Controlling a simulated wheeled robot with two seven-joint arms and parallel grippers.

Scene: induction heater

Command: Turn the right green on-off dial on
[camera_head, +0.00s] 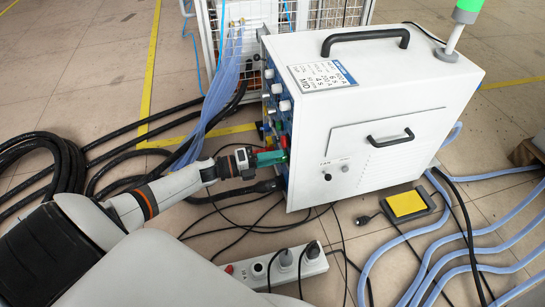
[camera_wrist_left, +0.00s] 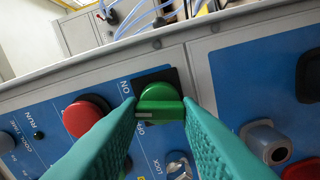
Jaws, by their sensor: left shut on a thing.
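The green on-off dial (camera_wrist_left: 160,93) sits on a black plate on the heater's blue front panel, in the wrist view. Its grip bar lies roughly level across the picture, with a pale mark at its left part. "ON" is printed at its upper left and part of "OFF" at its lower left. My left gripper (camera_wrist_left: 161,106) has its two green fingers closed on the ends of the bar. In the head view, my left gripper (camera_head: 270,158) reaches the panel on the left side of the white heater box (camera_head: 370,100). The dial cannot be made out there. My right gripper is out of view.
A red button (camera_wrist_left: 84,117) is left of the dial, and a grey-blue connector (camera_wrist_left: 267,143) is right of it. In the head view, a power strip (camera_head: 277,268), a yellow pedal (camera_head: 406,204), black cables and blue hoses (camera_head: 402,262) lie on the floor.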

